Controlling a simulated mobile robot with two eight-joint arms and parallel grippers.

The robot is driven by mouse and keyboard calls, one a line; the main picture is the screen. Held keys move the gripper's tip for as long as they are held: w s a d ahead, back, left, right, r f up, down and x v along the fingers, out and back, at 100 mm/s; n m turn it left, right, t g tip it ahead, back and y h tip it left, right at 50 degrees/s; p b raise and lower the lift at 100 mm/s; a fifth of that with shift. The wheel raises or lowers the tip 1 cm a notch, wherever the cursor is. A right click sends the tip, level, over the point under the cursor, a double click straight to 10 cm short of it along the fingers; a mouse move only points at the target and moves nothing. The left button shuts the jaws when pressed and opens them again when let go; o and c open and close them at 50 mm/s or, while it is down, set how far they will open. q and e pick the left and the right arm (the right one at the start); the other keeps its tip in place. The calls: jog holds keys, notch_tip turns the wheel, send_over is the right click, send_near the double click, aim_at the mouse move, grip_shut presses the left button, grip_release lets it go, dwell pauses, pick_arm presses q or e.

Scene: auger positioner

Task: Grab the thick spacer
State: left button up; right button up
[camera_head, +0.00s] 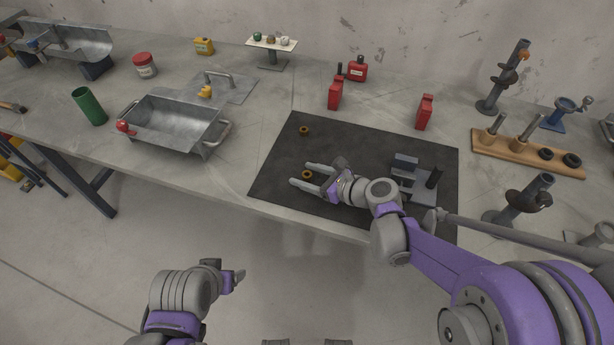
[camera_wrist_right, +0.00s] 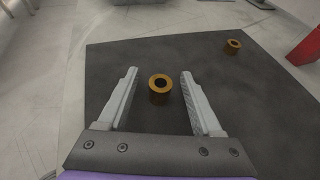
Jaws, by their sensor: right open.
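Two brass-coloured ring spacers stand on the dark mat (camera_head: 345,150). The nearer spacer (camera_head: 307,174) lies between the fingers of my right gripper (camera_head: 300,174), which is open. In the right wrist view this spacer (camera_wrist_right: 159,90) sits between the two fingers (camera_wrist_right: 160,72), with a gap on both sides. The other spacer (camera_head: 304,130) is farther back on the mat; it is at the upper right of the wrist view (camera_wrist_right: 232,46). I cannot tell surely which is thicker. My left gripper (camera_head: 232,277) hangs in front of the table, over the floor, away from the spacers.
A grey block fixture (camera_head: 424,188) stands on the mat right of my right gripper. Red blocks (camera_head: 335,94) (camera_head: 424,112) stand at the mat's back edge. A metal trough (camera_head: 170,125) is to the left, a wooden rack (camera_head: 540,158) to the right. The mat's left part is mostly clear.

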grip_shut()
dwell(0.3)
